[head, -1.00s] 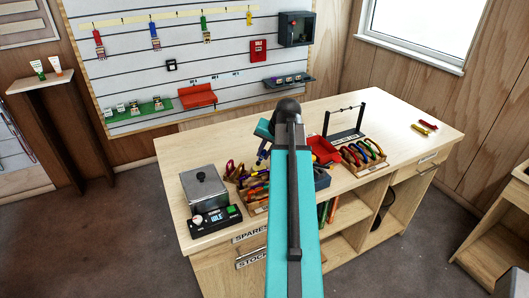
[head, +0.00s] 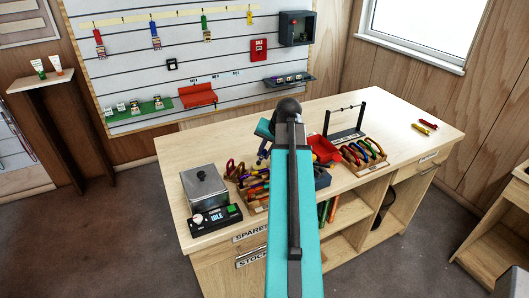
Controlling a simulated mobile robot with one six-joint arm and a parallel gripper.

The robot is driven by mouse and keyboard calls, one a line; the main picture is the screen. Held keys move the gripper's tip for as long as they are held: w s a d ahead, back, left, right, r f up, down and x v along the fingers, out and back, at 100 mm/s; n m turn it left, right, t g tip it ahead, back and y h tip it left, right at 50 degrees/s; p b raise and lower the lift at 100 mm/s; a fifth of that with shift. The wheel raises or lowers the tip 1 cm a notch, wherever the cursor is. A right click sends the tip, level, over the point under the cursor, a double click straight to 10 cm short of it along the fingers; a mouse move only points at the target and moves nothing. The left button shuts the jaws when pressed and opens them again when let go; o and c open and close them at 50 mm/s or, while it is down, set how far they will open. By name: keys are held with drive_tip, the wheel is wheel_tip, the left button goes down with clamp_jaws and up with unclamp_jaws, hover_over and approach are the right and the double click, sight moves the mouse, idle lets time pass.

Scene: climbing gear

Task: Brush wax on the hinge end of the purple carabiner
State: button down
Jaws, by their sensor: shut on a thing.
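My gripper (head: 262,157) is above the bench, left of my teal arm, which partly covers it. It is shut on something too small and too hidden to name. A wooden box with coloured, handled items (head: 255,191) sits left of my arm. No wax brush can be told apart at this size.
A red bin (head: 325,150) and a black rack (head: 347,122) stand right of my arm. Red and yellow pieces (head: 428,125) lie far right. The bench's back left is clear.

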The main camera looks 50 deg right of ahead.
drive_tip(key=shift+f, duration=0.5)
idle(1.1)
drive_tip(key=shift+r, duration=0.1)
drive_tip(key=shift+r+p, duration=2.3)
drive_tip(key=shift+r, duration=1.15)
